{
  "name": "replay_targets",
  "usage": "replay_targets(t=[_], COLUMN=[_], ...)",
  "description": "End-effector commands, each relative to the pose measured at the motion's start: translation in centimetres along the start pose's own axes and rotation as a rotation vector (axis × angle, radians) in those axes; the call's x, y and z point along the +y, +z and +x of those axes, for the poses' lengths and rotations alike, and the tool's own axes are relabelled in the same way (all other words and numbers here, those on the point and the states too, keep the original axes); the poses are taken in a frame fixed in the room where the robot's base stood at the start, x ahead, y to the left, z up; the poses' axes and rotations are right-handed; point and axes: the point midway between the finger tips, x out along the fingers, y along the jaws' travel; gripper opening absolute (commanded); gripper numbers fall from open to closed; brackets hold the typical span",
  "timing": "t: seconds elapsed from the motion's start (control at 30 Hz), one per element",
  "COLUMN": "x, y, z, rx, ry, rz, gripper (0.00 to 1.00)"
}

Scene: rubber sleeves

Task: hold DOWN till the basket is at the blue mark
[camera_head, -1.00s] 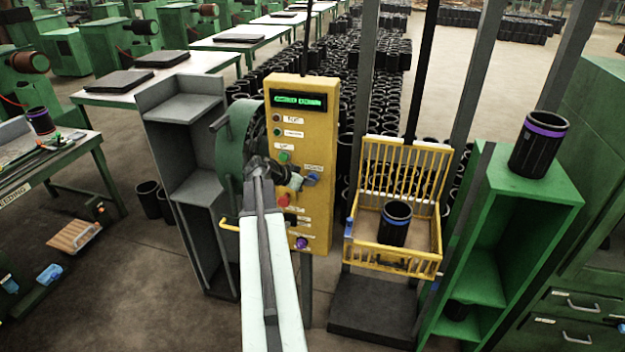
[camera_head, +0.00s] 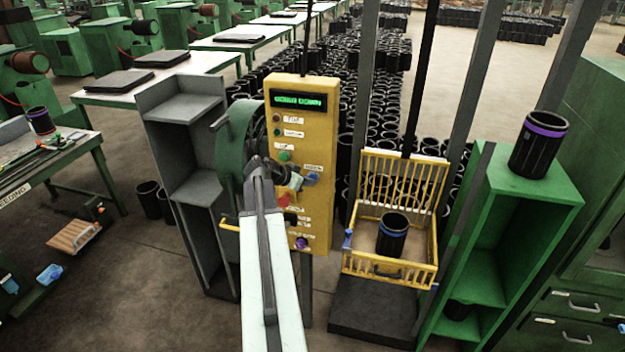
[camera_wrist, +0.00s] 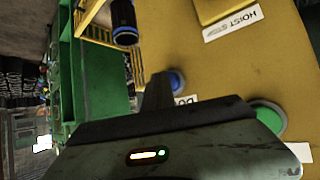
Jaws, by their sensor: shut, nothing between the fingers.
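The yellow wire basket (camera_head: 435,272) hangs in its hoist frame, above the dark base. A black sleeve with a blue band (camera_head: 392,234) stands upright in it. A small blue piece (camera_head: 348,240) shows at the basket's left side; I cannot tell if it is the blue mark. The yellow control panel (camera_head: 318,130) has a lit green display and several buttons. My gripper (camera_head: 297,181) is shut and empty at the panel's blue button (camera_head: 313,178). In the wrist view the fingertips (camera_wrist: 158,90) overlap the blue button (camera_wrist: 177,80), beside a partly hidden label starting "DO".
A green cabinet (camera_head: 482,265) stands right of the hoist with a purple-banded sleeve (camera_head: 538,145) on top. A grey shelf unit (camera_head: 190,150) is left of the panel. Many black sleeves (camera_head: 385,60) stand behind. A green button (camera_wrist: 270,115) is near my gripper.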

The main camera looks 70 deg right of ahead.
Motion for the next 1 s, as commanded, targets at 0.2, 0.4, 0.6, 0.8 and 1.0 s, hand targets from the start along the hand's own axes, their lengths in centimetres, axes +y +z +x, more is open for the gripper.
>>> replay_targets(t=[0.2,0.4,0.6,0.8,1.0], x=[0.0,0.1,0.7,0.8,0.8], y=[0.0,0.1,0.6,0.8,0.8], z=[0.0,-0.1,-0.8,-1.1,-1.1], rx=[0.000,0.000,0.000,0.000,0.000], ry=[0.000,0.000,0.000,0.000,0.000], rz=[0.000,0.000,0.000,0.000,0.000], gripper=[0.00,0.00,0.00,0.00,0.00])
